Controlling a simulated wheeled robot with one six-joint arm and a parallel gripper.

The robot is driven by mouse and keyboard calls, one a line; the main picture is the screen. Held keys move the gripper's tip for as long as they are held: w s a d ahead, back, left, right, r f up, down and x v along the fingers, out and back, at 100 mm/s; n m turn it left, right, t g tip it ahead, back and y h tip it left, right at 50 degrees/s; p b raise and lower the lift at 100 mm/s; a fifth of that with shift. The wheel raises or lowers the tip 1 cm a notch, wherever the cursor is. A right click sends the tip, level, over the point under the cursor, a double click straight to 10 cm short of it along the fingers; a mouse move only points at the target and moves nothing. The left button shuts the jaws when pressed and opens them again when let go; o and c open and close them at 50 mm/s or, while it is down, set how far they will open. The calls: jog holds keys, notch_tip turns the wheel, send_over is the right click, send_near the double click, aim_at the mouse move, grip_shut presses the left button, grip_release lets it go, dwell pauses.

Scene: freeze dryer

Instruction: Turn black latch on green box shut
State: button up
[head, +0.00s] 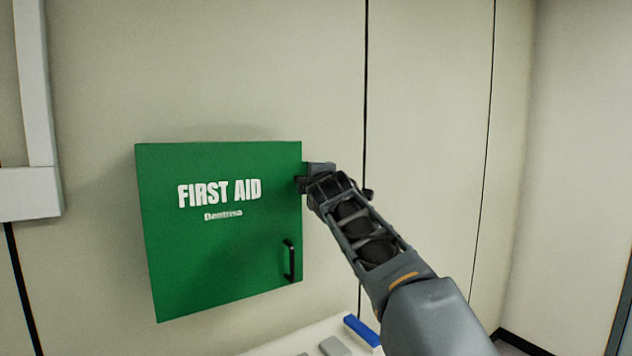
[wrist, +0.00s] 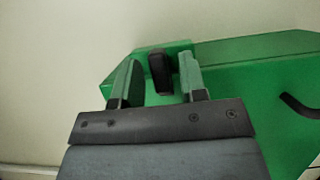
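The green first aid box (head: 215,250) hangs on the wall with its front door flush against the body. It also fills the right of the wrist view (wrist: 250,80). The black latch (wrist: 160,72) is on the box's right side, seen in the wrist view. My gripper (head: 312,178) is at the upper right edge of the box. In the wrist view its two fingers (wrist: 158,80) stand on either side of the latch, with a gap visible on each side. The gripper is open. In the head view the gripper hides the latch.
A black bar handle (head: 289,260) sits low on the right of the door. Below the box is a white surface (head: 290,345) with a blue item (head: 361,330) and a grey item (head: 334,346). The wall right of my arm is bare.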

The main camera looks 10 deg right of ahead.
jog(key=s+b, duration=0.1)
jog(key=s, duration=0.3)
jog(key=s+b, duration=0.1)
jog(key=s, duration=0.4)
jog(key=s+a+b, duration=0.1)
jog(key=s+b, duration=0.1)
jog(key=s, duration=0.2)
jog(key=shift+s, duration=0.4)
notch_tip(320, 180, down, 20)
jog(key=s+m+g, duration=0.1)
jog(key=m+g, duration=0.6)
jog(key=m, duration=0.3)
jog(key=s+f+m+g, duration=0.2)
jog(key=s+f, duration=0.3)
jog(key=f, duration=0.3)
jog(key=s+f+m+g+y, duration=0.1)
jog(key=s+f+m+g, duration=0.1)
jog(key=s+f, duration=0.3)
jog(key=s+f+m+g, duration=0.2)
jog(key=s+f, duration=0.4)
jog(key=f, duration=0.5)
jog(key=shift+d+m+g+y, duration=0.35)
jog(key=shift+m+g+y, duration=0.05)
jog(key=shift+g, duration=0.3)
